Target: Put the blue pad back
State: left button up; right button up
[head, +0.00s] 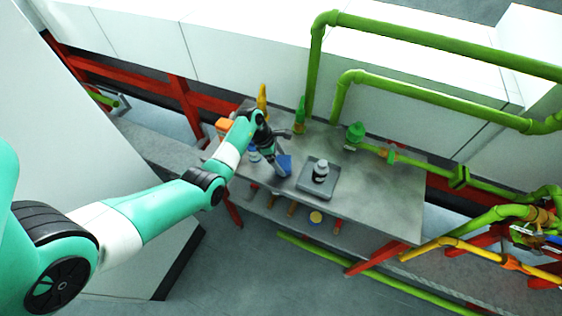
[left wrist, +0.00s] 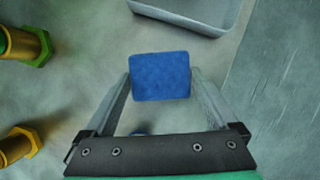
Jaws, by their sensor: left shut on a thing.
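The blue pad (head: 284,165) is at the tip of my left gripper (head: 280,165), over the grey table. In the left wrist view the blue pad (left wrist: 160,76) sits between the two fingertips of my left gripper (left wrist: 160,84), which is shut on it. Whether the pad touches the table is hard to tell. My right gripper does not show in either view.
A grey tray (head: 327,191) holding a dark-capped bottle (head: 320,171) stands just right of the pad. The tray's edge (left wrist: 205,27) shows in the left wrist view. Green pipes (head: 345,90) rise behind the table. The table's right side (head: 385,205) is clear.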

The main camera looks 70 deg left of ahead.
pick_arm(q)
jog(key=shift+f, duration=0.2)
jog(key=o, duration=1)
jog(key=shift+c, duration=0.2)
jog(key=shift+r, duration=0.15)
jog(key=p+v, duration=0.4)
jog(key=v, duration=0.8)
jog(key=shift+r, duration=0.1)
